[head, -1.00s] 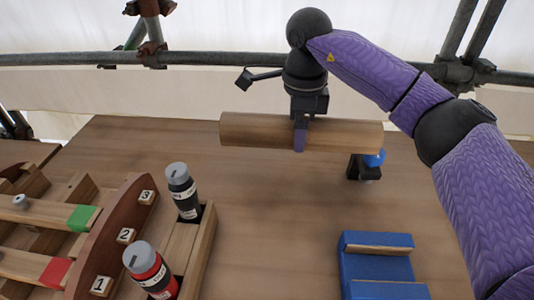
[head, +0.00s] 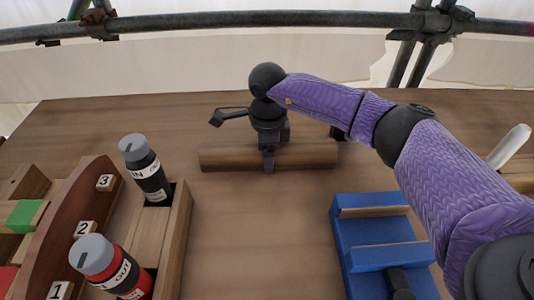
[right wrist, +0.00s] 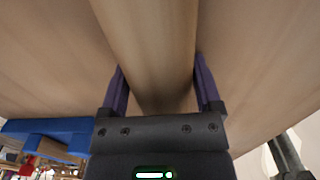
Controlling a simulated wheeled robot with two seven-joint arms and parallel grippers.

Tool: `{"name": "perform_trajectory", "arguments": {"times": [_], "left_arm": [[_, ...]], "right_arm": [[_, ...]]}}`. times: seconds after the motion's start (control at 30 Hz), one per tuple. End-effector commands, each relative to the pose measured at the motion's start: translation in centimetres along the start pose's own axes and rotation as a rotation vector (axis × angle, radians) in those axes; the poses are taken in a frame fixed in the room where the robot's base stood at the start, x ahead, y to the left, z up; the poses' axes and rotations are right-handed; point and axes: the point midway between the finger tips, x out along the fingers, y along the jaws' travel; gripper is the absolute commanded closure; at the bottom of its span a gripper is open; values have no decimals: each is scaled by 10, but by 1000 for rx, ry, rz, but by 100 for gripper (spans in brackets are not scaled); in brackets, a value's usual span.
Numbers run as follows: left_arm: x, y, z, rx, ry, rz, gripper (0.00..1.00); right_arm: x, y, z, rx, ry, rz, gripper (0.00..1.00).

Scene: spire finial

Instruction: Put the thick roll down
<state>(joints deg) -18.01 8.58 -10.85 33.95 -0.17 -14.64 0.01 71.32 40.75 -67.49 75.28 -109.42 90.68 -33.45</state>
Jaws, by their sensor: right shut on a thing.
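The thick roll (head: 222,157) is a brown wooden cylinder lying crosswise, near the back middle of the table in the head view. My right gripper (head: 268,165) is shut on it around its middle, from above. In the right wrist view the roll (right wrist: 150,40) runs between the two purple fingers (right wrist: 160,90). The roll is low over the table and looks level; I cannot tell for sure whether it touches the wood. My left gripper is not in view.
A blue stand (head: 380,256) with wooden strips is at the front right. A black bottle (head: 148,172) and a red bottle (head: 112,268) stand in a wooden rack (head: 177,230) at left. Bare table (head: 250,235) lies in front of the roll. A metal rail (head: 200,25) runs behind.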

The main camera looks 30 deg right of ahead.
Motion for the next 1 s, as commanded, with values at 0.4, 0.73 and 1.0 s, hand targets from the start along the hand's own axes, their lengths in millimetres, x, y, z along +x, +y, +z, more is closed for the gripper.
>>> {"name": "perform_trajectory", "arguments": {"times": [0.4,0.73,1.0], "left_arm": [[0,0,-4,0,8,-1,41],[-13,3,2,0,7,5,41],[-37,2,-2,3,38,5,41]], "right_arm": [[0,0,0,0,-1,-2,0],[-29,-1,0,0,-4,-7,0],[-103,0,0,0,-4,-6,0]]}}
